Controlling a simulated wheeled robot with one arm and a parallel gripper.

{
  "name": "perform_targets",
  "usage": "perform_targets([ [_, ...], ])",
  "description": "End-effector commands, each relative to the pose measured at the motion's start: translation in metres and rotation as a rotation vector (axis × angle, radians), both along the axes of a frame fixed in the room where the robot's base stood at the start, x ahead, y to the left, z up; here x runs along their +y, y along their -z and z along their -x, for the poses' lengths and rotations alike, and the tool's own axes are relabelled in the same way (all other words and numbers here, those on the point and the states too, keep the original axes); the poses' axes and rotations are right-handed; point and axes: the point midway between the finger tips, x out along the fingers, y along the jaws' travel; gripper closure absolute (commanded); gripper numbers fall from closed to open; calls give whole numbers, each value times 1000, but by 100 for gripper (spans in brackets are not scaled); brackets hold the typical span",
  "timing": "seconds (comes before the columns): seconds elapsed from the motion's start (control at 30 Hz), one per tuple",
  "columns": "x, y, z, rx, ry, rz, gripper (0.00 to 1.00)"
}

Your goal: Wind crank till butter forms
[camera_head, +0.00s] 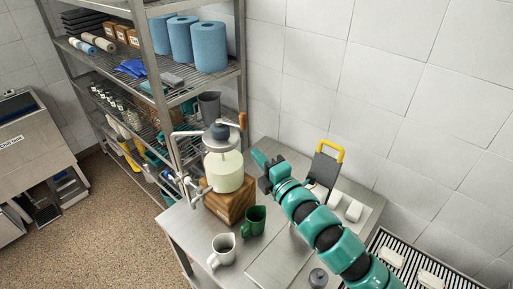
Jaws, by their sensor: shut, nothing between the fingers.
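The butter churn stands on the near end of the metal table. Its clear jar (223,172) holds a pale creamy content and sits on a wooden block (229,203). I cannot tell whether there is butter inside. A metal crank with a wooden handle (242,121) is at the top, the handle upright on the right side. My gripper (259,160) is shut and empty, to the right of the jar and below the handle. It looks apart from both. My teal arm reaches in from the lower right.
A green mug (253,221) and a white pitcher (222,249) stand in front of the block. Behind my arm are a yellow-handled grey board (326,165) and white blocks (347,206). A metal shelf rack (158,75) stands close behind the churn, left. A tiled wall is behind.

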Motion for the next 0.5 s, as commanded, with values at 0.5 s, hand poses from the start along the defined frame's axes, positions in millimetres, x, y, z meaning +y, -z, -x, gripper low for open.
perform_targets([
  [0.5, 8, 3, -27, -4, 14, -14, 100],
])
